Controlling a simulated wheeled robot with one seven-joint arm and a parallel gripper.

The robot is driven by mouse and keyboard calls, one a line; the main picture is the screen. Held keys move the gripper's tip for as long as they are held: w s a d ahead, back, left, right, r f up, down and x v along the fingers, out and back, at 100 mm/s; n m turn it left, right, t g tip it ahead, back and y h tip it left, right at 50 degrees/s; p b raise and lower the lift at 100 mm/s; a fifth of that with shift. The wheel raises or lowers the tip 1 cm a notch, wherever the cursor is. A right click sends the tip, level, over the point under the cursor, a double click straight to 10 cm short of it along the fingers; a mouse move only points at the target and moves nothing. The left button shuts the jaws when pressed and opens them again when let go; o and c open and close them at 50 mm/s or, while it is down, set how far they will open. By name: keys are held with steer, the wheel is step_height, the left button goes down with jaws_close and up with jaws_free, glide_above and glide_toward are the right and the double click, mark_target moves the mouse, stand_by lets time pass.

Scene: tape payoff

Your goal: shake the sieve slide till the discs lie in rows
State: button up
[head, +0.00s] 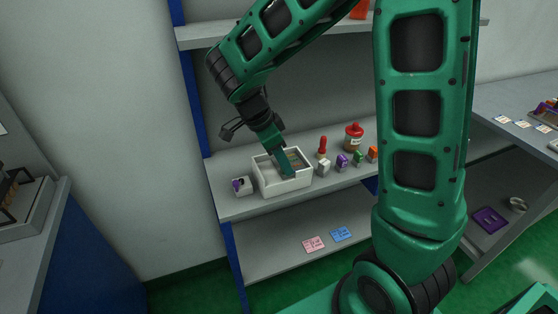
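A white open-topped box (262,186) stands on the middle shelf, and a brownish panel (293,160) shows inside it, which may be the sieve slide. I cannot make out any discs or rows at this size. My gripper (286,172) points down into the box, at or just above the panel. Its fingers look like one dark green shape from here, so I cannot tell whether they are apart or hold anything. My gripper hides part of the box's inside.
A small white holder with a purple part (243,186) stands left of the box. To its right are a red-handled tool (322,148), a red-lidded jar (353,137) and several small coloured blocks. Pink (313,244) and blue (341,234) cards lie on the lower shelf. A blue upright (190,95) bounds the shelf at left.

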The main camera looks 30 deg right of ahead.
steer(key=shift+a+r, duration=0.1)
steer(key=v, duration=1)
steer(key=shift+r, duration=0.25)
stand_by(0.3)
steer(key=s+d+n, duration=0.3)
steer(key=s+d, duration=0.2)
steer(key=d, duration=0.4)
steer(key=s+d+f+n+y, duration=0.1)
steer(key=s+d+n, duration=0.3)
steer(key=s, duration=0.5)
steer(key=s+d+f+n+y, duration=0.2)
steer(key=s+d+n+y, duration=0.1)
steer(key=s, duration=0.7)
steer(key=shift+d+n+y, duration=0.4)
steer(key=shift+d+n, duration=0.05)
steer(key=shift+n, duration=0.75)
steer(key=shift+f, duration=0.15)
